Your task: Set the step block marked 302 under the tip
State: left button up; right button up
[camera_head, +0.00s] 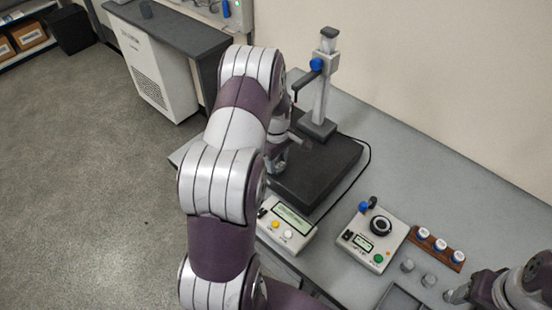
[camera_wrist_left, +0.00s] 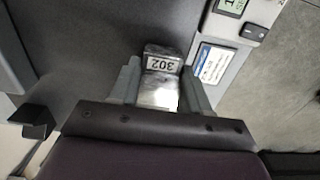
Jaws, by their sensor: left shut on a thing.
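The step block marked 302 (camera_wrist_left: 163,64) is a shiny silver stepped block between the fingers of my left gripper (camera_wrist_left: 162,88) in the left wrist view. Its number reads upside down there. My left gripper is shut on it, over the dark plate. In the head view my left gripper (camera_head: 290,148) is at the left part of the dark plate (camera_head: 322,175), largely hidden by my arm, and I cannot make out the block. The thin dark tip (camera_head: 295,97) hangs from the stand's arm, behind the gripper. My right gripper (camera_head: 457,294) is at the lower right, its jaws unclear.
The grey stand (camera_head: 320,100) with a blue knob rises from the plate's back. A display box (camera_head: 287,226) sits at the plate's front. A control box (camera_head: 370,238), a wooden rack (camera_head: 440,247) and grey cylinders (camera_head: 408,265) stand to the right. The bench's back right is clear.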

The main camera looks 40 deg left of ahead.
pick_arm(q)
jog(key=shift+f, duration=0.4)
dwell(0.3)
jog(key=o, duration=1.7)
jog(key=shift+c, duration=0.2)
jog(key=shift+r, duration=0.1)
notch_tip(320, 180, up, 7)
jog(key=p, duration=0.5)
